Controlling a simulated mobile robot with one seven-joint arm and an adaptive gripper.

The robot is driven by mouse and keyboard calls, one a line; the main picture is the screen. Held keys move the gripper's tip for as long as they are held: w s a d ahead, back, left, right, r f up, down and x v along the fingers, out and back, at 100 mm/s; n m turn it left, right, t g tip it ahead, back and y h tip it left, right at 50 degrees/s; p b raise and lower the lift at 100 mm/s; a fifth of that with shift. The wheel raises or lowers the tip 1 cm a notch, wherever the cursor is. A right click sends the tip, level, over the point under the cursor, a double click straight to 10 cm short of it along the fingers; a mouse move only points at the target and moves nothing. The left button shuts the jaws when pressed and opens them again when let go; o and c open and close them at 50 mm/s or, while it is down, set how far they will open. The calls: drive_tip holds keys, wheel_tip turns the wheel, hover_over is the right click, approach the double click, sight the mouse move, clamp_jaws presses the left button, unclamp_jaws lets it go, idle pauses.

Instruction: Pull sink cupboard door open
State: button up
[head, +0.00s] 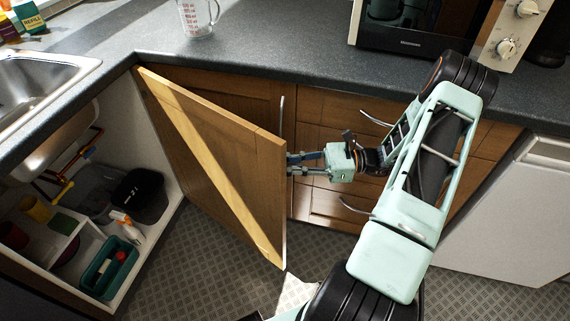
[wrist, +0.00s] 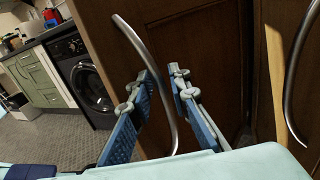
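The sink cupboard door (head: 215,160) stands wide open, swung out from the cupboard (head: 160,190) on the left; its inner face shows in the head view. Its dark outer face is in the wrist view, with a curved metal handle (wrist: 143,45). My gripper (head: 291,165) is on the outer side of the door, near its free edge; the door partly hides the fingertips. In the wrist view my gripper (wrist: 161,80) has its two fingers apart, with the handle passing through the gap between them. I see no clear grip on the handle.
A neighbouring cupboard has its own handle (head: 281,116), close to my gripper. Drawers (head: 335,140) stand behind my arm. The open cupboard holds a dark bin (head: 142,193) and a green caddy (head: 108,268). A white appliance (head: 510,220) is at right. The floor below the door is clear.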

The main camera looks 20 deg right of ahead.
drive_tip(key=v, duration=1.2)
